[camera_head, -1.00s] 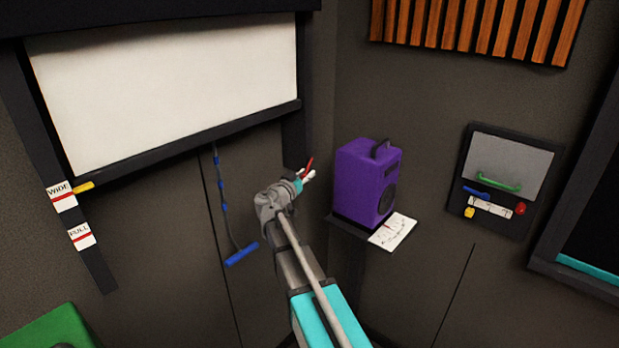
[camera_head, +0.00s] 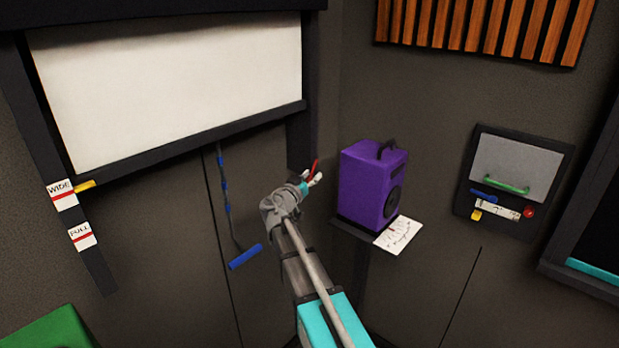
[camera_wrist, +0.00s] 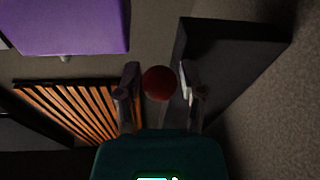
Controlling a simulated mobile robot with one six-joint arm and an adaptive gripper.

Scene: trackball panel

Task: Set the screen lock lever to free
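A red lever (camera_head: 316,166) stands out beside the dark post at the right end of the white screen (camera_head: 170,85). In the wrist view its round red end (camera_wrist: 160,83) shows end-on. I take it for the screen lock lever; no label on it is readable. My gripper (camera_head: 311,180) is at this lever. In the wrist view my gripper (camera_wrist: 159,82) has its fingers apart, one on each side of the red end, with narrow gaps. I cannot see any contact. The lever's base is hidden.
A purple speaker (camera_head: 368,190) stands on a small shelf just right of my gripper. A blue pull handle (camera_head: 245,256) hangs on a cord to the left. A wall panel (camera_head: 516,160) with a green handle is farther right. WIDE and FULL labels mark the left post.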

